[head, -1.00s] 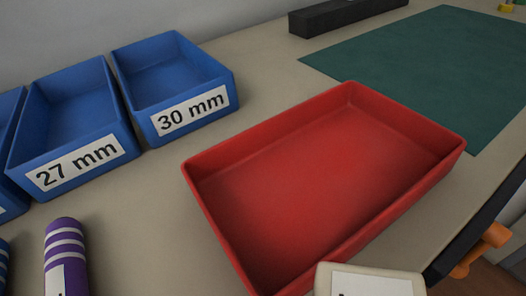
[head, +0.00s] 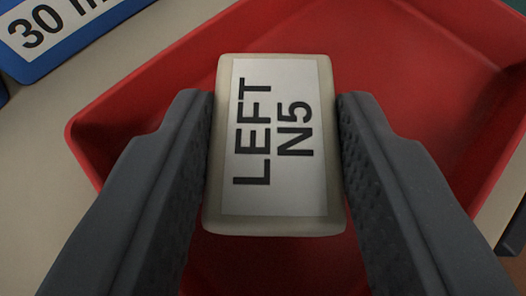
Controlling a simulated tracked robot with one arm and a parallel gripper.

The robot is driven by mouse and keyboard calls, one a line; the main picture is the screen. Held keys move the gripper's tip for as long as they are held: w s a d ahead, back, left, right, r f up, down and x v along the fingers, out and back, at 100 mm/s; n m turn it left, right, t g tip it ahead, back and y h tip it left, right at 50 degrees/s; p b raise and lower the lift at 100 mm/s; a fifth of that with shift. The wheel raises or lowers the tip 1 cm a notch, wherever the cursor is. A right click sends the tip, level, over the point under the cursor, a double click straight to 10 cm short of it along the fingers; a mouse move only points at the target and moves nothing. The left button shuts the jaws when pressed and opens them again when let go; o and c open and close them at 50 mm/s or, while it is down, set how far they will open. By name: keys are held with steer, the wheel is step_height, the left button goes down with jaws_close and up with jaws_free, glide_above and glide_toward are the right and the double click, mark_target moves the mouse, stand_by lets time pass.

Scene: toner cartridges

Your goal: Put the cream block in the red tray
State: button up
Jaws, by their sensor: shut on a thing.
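The cream block (head: 275,228) with a white label reading "LEFT N5" is in the middle of the head view. My gripper (head: 275,120) is shut on it, one dark finger against each long side. The block and fingers are over the red tray (head: 110,127), whose floor and walls show around them. The block's underside is hidden, so I cannot tell whether it touches the tray floor. The tray looks empty where its floor shows.
A blue bin (head: 75,30) labelled "30 mm" stands at the upper left, beside the tray. Bare beige table (head: 40,160) shows left of the tray.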

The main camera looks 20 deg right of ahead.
steer(key=shift+f, duration=0.6)
steer(key=shift+f, duration=0.15)
steer(key=o, duration=0.7)
steer(key=shift+s+a+r, duration=0.15)
steer(key=shift+r, duration=0.1)
steer(key=v, duration=1.1)
steer(key=shift+s+a+r, duration=0.1)
steer(key=shift+s, duration=0.2)
